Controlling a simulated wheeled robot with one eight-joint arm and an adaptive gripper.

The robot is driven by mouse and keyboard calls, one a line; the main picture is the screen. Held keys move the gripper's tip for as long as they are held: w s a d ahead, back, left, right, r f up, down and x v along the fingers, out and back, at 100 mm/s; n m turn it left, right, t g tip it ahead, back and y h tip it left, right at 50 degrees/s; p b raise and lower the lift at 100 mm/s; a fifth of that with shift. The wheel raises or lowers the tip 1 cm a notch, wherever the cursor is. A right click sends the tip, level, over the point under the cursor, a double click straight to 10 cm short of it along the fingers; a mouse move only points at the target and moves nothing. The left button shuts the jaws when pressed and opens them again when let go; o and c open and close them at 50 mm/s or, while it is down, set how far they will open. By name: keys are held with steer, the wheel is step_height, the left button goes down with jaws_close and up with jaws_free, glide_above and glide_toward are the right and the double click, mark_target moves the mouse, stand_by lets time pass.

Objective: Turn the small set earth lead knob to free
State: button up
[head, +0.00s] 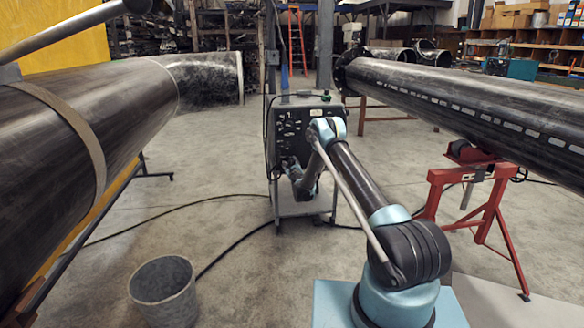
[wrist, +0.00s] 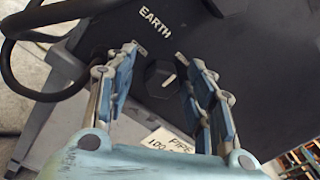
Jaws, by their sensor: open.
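The small welding set (head: 298,130) is a dark panelled machine on a grey wheeled frame, in the middle of the head view. In the wrist view its dark front panel (wrist: 240,60) fills much of the picture, tilted, with the white word EARTH on it. The black earth lead knob (wrist: 161,79) has a pale pointer mark and sits on the panel below that word. My gripper (wrist: 158,68) is open, with one finger on each side of the knob. I cannot tell whether either finger touches it. In the head view my gripper (head: 303,188) is small and partly hidden by my arm.
A black cable (wrist: 8,60) loops at the panel's left. A paper label (wrist: 168,141) is partly hidden below the knob. Large pipes (head: 90,120) flank the set. A red stand (head: 470,200) is at right, a bucket (head: 165,290) at front left. Cables cross the floor.

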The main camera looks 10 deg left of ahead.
steer(key=shift+d, duration=0.15)
steer(key=c, duration=1.1)
steer(key=shift+o, duration=0.2)
steer(key=shift+n, duration=0.3)
steer(key=n, duration=0.4)
steer(key=shift+f, duration=0.15)
steer(key=n, duration=0.5)
steer(key=shift+s+f, duration=0.1)
steer(key=n, duration=0.4)
steer(key=shift+a+f, duration=0.15)
steer(key=shift+a, duration=0.05)
steer(key=shift+f+n, duration=0.1)
steer(key=shift+n, duration=2)
